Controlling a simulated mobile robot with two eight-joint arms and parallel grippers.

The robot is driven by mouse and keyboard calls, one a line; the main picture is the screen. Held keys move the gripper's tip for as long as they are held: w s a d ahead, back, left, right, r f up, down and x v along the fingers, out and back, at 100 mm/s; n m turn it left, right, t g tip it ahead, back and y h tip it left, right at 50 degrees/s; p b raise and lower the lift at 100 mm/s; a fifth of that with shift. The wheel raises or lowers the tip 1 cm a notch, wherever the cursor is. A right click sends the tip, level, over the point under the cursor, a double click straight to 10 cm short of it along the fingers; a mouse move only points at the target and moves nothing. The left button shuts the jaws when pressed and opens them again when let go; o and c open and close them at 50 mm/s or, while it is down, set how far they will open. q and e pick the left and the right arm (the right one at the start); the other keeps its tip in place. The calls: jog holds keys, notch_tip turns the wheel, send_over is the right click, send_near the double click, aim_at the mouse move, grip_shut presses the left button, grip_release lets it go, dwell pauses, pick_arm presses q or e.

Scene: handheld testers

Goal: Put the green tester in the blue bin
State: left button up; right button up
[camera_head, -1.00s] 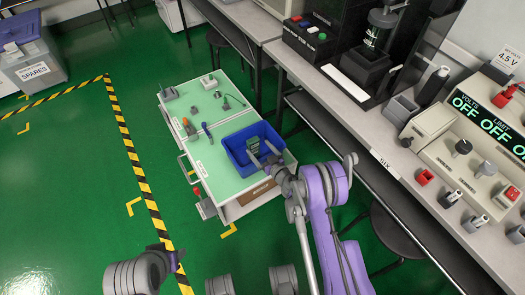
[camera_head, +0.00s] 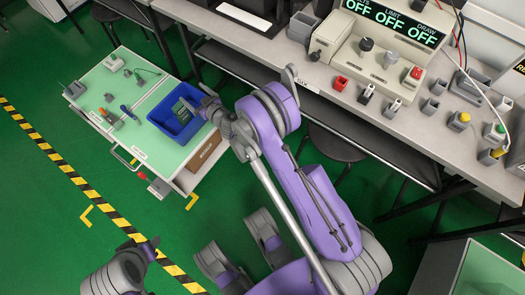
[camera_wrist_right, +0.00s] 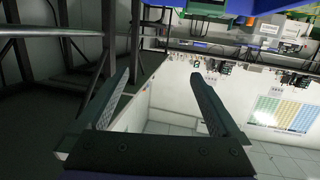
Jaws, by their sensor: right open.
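The blue bin (camera_head: 158,121) stands on the green-topped cart in the head view, and part of its blue wall (camera_wrist_right: 285,9) seems to show at the top of the right wrist view. A dark greenish thing (camera_head: 180,114) lies inside the bin, probably the green tester, but it is too small and partly covered to be sure. My right gripper (camera_head: 201,101) is over the bin's right side. In the right wrist view its jaws (camera_wrist_right: 160,82) are spread with nothing between them. My left gripper (camera_head: 150,246) is at the bottom left, its jaws unclear.
The cart (camera_head: 146,152) also carries small tools and grey holders at its left. A grey bench (camera_head: 300,75) with a power supply (camera_head: 390,45) and several small holders runs behind. A stool (camera_head: 335,143) is under the bench. Green floor is free at the left.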

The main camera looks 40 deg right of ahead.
jog(key=s+d+r+m+g+h, duration=0.1)
jog(key=s+d+r+h, duration=0.15)
jog(key=r, duration=0.25)
jog(key=s+d+r+m+h, duration=0.1)
jog(key=s+d+r+h, duration=0.15)
jog(key=r, duration=0.35)
jog(key=s+d+r+m+g, duration=0.2)
jog(key=s+r+g, duration=0.2)
jog(key=s, duration=0.5)
jog(key=s+a+f+n+g+y, duration=0.1)
jog(key=s+a+g, duration=0.1)
jog(key=s, duration=1.2)
jog(key=s+a+f+n+g+y, duration=0.1)
jog(key=s+a+g, duration=0.2)
jog(key=s, duration=1.1)
jog(key=shift+s+f+g, duration=0.2)
jog(key=shift+f+g, duration=0.15)
jog(key=shift+g, duration=0.35)
jog(key=shift+c, duration=0.3)
